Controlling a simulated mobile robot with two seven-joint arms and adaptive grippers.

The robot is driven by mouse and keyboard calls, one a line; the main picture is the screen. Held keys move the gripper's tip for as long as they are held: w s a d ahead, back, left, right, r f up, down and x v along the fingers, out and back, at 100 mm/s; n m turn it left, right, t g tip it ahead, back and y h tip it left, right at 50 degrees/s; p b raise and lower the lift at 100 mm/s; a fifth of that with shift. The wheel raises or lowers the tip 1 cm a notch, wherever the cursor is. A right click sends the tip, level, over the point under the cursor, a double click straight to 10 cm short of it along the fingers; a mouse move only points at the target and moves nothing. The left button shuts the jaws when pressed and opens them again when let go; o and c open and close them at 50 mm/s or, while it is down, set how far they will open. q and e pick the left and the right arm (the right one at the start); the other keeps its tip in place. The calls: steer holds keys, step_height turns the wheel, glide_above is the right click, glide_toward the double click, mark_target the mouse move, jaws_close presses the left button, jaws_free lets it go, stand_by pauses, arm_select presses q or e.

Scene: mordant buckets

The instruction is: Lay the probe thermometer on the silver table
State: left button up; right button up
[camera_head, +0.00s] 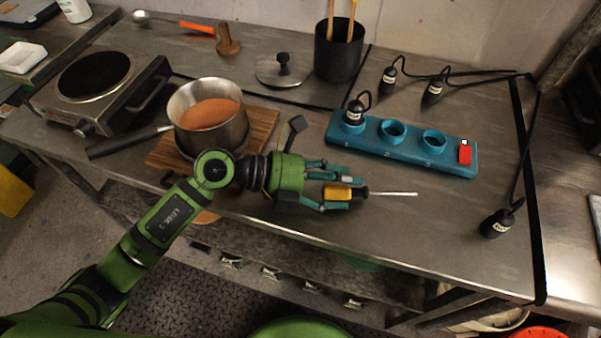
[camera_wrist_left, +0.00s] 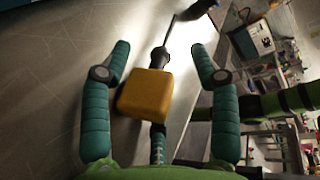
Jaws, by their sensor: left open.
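The probe thermometer has a yellow body (camera_head: 338,192), a black collar and a thin silver probe pointing right in the head view. It is near the front edge of the silver table (camera_head: 440,230). My left gripper (camera_head: 343,188) is open, with its teal fingers on either side of the yellow body. In the left wrist view, the yellow body (camera_wrist_left: 146,96) is between the spread fingers (camera_wrist_left: 160,50), with gaps visible beside it. It appears to lie on the metal surface, but exact contact underneath is hidden. My right gripper is not in view.
A pot of orange liquid (camera_head: 208,115) stands on a wooden board left of my gripper. A blue rack (camera_head: 400,143) with a red block lies behind the probe. Black corded probes (camera_head: 497,224) lie at right. The table's front edge is close; bare metal lies right of the probe.

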arm_select(q)
steer(key=v, duration=1.1)
steer(key=shift+a+r, duration=0.1)
steer(key=shift+a, duration=0.2)
